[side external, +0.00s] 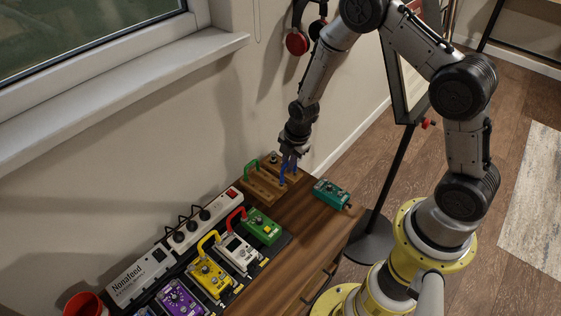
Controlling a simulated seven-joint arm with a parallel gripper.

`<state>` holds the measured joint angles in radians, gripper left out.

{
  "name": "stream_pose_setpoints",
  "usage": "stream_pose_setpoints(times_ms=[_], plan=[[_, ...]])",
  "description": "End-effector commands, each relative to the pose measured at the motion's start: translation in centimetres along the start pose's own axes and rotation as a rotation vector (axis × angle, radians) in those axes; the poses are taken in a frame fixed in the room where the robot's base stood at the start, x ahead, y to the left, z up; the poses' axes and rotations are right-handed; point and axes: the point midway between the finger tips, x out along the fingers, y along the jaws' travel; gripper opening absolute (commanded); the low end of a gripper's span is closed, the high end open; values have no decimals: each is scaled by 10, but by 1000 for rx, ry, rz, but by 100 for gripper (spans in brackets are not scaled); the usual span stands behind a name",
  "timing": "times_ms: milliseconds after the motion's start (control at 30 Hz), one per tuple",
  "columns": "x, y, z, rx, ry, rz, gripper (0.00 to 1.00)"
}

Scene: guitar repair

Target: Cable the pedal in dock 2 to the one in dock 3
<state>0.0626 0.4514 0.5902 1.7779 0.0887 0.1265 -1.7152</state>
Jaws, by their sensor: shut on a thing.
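My gripper (289,155) points down at the wooden cable rack (262,188) at the back of the bench and is shut on the blue patch cable (283,173). The blue cable's ends are at the rack; I cannot tell whether they are still seated in it. A row of pedals stands at the front left: purple (179,298), yellow (209,277), white (239,252) and green (263,227). A yellow cable (207,238) arches between the yellow and white pedals. A red cable (234,217) arches between the white and green pedals. Dock numbers are not legible.
A green cable (250,167) stands in the rack. A teal pedal (332,193) lies loose on the bench (312,231), right of the rack. A power strip (203,223) with black plugs, a white supply box (138,277) and a red cup (84,305) line the back left.

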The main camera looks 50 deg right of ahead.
Motion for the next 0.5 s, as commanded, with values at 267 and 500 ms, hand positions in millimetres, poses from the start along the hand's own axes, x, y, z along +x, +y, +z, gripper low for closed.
stream_pose_setpoints(times_ms=[267,500], plan=[[-2,-4,-1,92,-19,1,0],[-2,-10,-2,240,-49,2,0]])
